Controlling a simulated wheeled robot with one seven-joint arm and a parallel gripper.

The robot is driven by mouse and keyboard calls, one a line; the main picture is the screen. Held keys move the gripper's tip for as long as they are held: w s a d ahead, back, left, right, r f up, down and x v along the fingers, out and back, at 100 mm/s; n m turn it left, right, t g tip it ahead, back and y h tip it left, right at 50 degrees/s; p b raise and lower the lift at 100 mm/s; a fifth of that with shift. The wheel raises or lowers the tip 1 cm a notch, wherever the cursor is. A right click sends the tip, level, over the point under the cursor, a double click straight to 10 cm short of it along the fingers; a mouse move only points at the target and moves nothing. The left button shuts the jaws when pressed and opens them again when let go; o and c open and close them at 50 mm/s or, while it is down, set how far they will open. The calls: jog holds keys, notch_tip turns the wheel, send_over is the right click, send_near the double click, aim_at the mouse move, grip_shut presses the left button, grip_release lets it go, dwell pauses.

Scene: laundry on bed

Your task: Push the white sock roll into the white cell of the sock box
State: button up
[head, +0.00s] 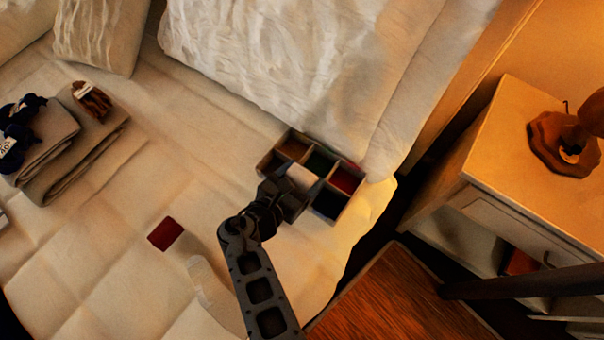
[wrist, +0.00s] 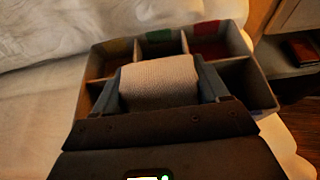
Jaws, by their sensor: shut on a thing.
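The sock box (head: 352,208) is an open grey box with several cells, lying on the bed near the pillow. In the wrist view the box (wrist: 262,90) has yellow, green and red patches along its far row. The white sock roll (head: 302,177) is between the fingers of my gripper (head: 287,190). The wrist view shows the roll (wrist: 160,82) filling the gap between both fingers (wrist: 160,92), with my gripper shut on it. The roll is over or in the near middle cell; its underside and that cell's floor are hidden, so its depth is unclear.
A large white pillow (head: 270,60) lies just behind the box. A dark red square (head: 165,233) lies on the bed to the left. Folded grey cloths (head: 85,150) with dark rolls lie further left. A wooden nightstand (head: 520,190) stands beyond the bed's right edge.

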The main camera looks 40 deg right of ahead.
jog(key=o, duration=1)
jog(key=shift+o, duration=0.2)
jog(key=shift+b+v, duration=0.65)
jog(key=shift+v, duration=3.25)
